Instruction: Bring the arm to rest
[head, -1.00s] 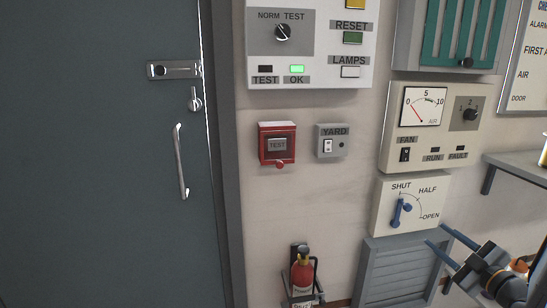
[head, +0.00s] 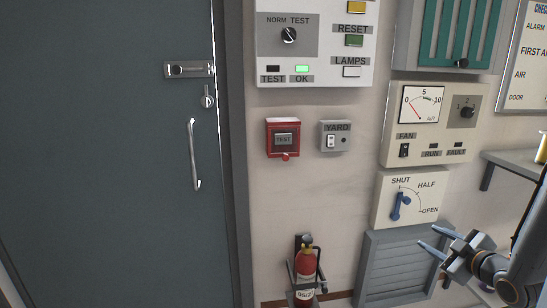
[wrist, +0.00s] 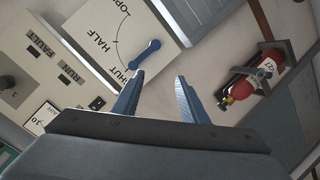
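My gripper (head: 430,240) is at the lower right of the head view, in front of the louvred vent and below the shutter panel. Its two blue fingers are apart with nothing between them. In the wrist view my gripper (wrist: 158,85) also shows open and empty, with bare wall behind the gap. The blue lever (head: 401,206) on the SHUT/HALF/OPEN panel (head: 431,189) is apart from the fingers in the head view. In the wrist view the lever (wrist: 146,52) appears just beyond the left fingertip.
A grey vent (head: 395,268) lies below the panel. A grey shelf (head: 515,164) juts out at right. A fire extinguisher (head: 306,270) hangs low on the wall. A dark door (head: 100,150) with a handle fills the left. The wall between door and panels has small boxes.

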